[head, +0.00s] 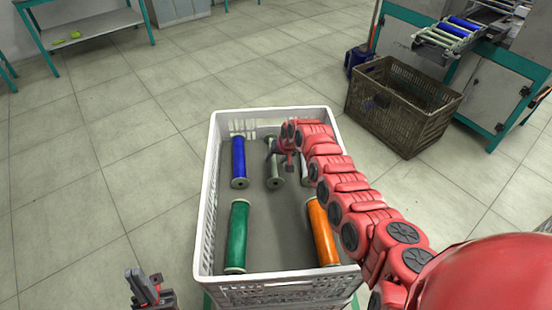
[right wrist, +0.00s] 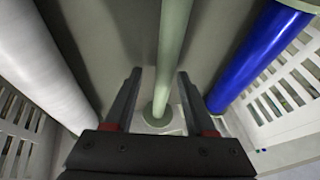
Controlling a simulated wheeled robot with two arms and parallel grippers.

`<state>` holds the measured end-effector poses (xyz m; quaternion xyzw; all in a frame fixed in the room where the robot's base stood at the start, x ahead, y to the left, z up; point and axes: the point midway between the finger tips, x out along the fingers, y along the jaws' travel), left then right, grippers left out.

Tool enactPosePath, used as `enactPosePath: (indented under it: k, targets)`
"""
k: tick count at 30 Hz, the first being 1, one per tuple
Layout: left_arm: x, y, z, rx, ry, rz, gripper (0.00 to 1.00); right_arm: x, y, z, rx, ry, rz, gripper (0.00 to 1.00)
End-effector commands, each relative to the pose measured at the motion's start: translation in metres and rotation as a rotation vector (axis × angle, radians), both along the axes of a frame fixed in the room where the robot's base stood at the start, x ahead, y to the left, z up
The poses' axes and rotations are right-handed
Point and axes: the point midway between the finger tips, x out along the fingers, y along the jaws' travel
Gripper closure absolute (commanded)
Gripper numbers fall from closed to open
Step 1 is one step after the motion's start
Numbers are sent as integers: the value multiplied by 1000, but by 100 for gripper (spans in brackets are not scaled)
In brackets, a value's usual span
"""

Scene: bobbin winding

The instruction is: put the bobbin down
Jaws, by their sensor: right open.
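A pale green bobbin (head: 275,172) lies lengthwise in the far middle of the white crate (head: 206,200). My right gripper (head: 280,154) is at this bobbin, partly hiding it. In the right wrist view the open fingers (right wrist: 158,76) lie on either side of the pale green bobbin (right wrist: 172,45), with gaps between fingers and bobbin. A blue bobbin (head: 238,160) lies to its left, and a white bobbin (head: 304,170) to its right, mostly hidden by my arm. My left gripper (head: 148,286) is outside the crate at the lower left; its opening is unclear.
A green bobbin (head: 237,235) and an orange bobbin (head: 322,232) lie in the crate's near half, with bare floor between them. A brown crate (head: 405,118) stands beyond to the right, beside a machine with rollers (head: 448,36). Floor to the left is clear.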

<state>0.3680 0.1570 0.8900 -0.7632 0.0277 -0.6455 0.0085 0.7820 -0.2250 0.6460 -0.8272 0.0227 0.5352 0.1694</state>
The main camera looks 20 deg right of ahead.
Motion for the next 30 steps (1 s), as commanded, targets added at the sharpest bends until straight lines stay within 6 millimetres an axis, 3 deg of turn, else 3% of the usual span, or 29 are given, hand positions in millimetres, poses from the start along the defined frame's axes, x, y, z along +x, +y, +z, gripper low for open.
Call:
enactPosePath:
  k: [11,30]
  targets:
    - [0,0,9,0,0,0,100,-9,-2,24,2,-3,1,45]
    - [0,0,10,0,0,0,100,-44,-16,99,1,-5,-3,45]
